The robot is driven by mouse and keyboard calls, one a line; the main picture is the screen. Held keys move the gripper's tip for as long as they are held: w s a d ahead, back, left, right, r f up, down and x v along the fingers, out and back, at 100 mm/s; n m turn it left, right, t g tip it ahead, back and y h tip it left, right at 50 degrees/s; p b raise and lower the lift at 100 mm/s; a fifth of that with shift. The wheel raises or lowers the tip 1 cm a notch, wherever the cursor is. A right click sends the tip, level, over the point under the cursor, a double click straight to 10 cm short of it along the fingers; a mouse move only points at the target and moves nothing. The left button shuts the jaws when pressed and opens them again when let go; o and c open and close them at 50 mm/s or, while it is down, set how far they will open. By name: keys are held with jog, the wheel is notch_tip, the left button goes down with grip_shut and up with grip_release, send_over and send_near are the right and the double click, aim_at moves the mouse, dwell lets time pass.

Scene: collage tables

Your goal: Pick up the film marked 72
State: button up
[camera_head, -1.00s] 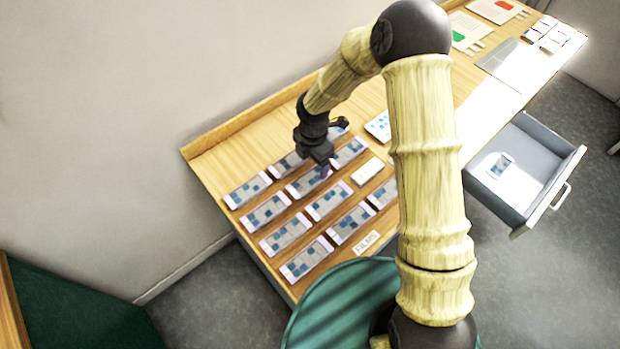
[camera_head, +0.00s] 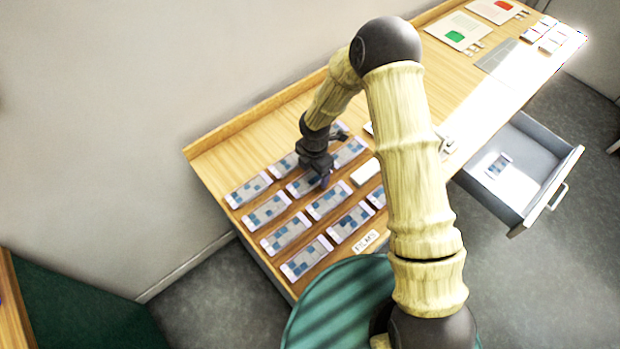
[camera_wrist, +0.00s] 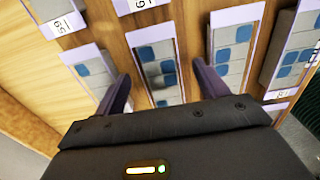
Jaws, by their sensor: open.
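Several pale-edged films with grey and blue squares lie in rows on the wooden table. My gripper (camera_head: 323,180) is open and points down over one film (camera_head: 303,185) in the head view. In the wrist view my gripper (camera_wrist: 160,88) has its two fingers on either side of a film (camera_wrist: 155,52), apart from it, with nothing held. No number shows on this film; its near end is hidden behind my gripper. I cannot read a 72 on any film. A neighbouring film (camera_wrist: 92,66) lies to its left and another (camera_wrist: 232,48) to its right.
A small white box (camera_head: 366,172) sits right of my gripper. A sign reading FILMS (camera_head: 366,241) is at the table's near edge. An open drawer (camera_head: 541,149) holds one film-like piece (camera_head: 498,165). Neighbouring films leave narrow wood gaps.

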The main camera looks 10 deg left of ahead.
aim_at(314, 176)
jog(key=c, duration=1)
jog(key=shift+c, duration=0.2)
notch_tip(314, 176, up, 10)
jog(key=b, duration=0.1)
